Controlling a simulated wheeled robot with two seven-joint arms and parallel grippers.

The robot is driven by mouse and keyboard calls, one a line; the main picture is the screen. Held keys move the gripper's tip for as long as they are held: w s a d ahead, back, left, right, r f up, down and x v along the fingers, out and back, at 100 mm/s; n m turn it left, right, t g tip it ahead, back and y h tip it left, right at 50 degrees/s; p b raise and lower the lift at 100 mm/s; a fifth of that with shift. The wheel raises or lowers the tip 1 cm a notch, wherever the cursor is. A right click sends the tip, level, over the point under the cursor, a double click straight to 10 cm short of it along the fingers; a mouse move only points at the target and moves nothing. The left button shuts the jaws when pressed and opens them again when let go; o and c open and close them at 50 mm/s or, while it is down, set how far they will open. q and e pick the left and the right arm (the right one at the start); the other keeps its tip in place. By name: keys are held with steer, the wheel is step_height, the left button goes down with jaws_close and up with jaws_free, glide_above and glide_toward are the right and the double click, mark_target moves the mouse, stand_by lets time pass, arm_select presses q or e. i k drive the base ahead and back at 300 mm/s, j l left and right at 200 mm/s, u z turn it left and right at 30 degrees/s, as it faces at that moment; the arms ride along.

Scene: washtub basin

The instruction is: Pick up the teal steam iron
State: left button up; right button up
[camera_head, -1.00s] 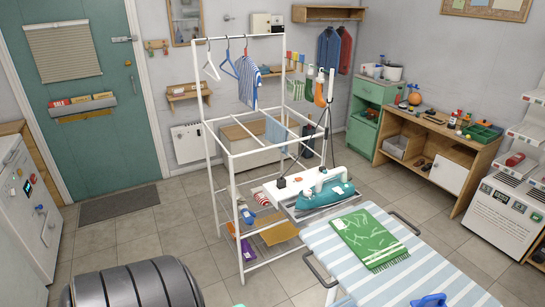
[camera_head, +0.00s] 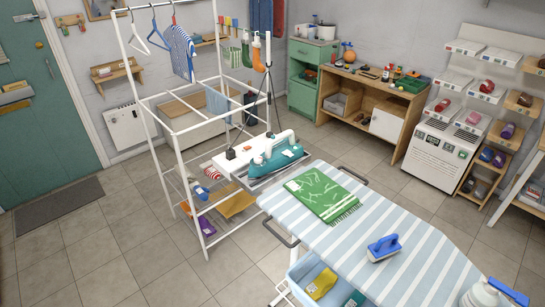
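The teal steam iron (camera_head: 275,155) sits on the white shelf plate (camera_head: 236,161) at the far left end of the ironing board (camera_head: 370,225). It has a teal body and a white handle, and a dark cord rises from beside it to a thin stand. Neither of my grippers shows in the head view.
A green towel (camera_head: 322,194) and a blue brush (camera_head: 383,248) lie on the striped board. A white drying rack (camera_head: 178,140) with hangers stands left of the iron. A blue bin (camera_head: 310,280) with cloths is below the board.

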mark_target(274, 160)
steer(key=i+j+z, duration=0.1)
steer(key=i+j, duration=0.75)
steer(key=j, duration=0.15)
steer(key=i+j+z, duration=0.15)
steer(key=i+j, duration=0.25)
steer(key=j, duration=0.15)
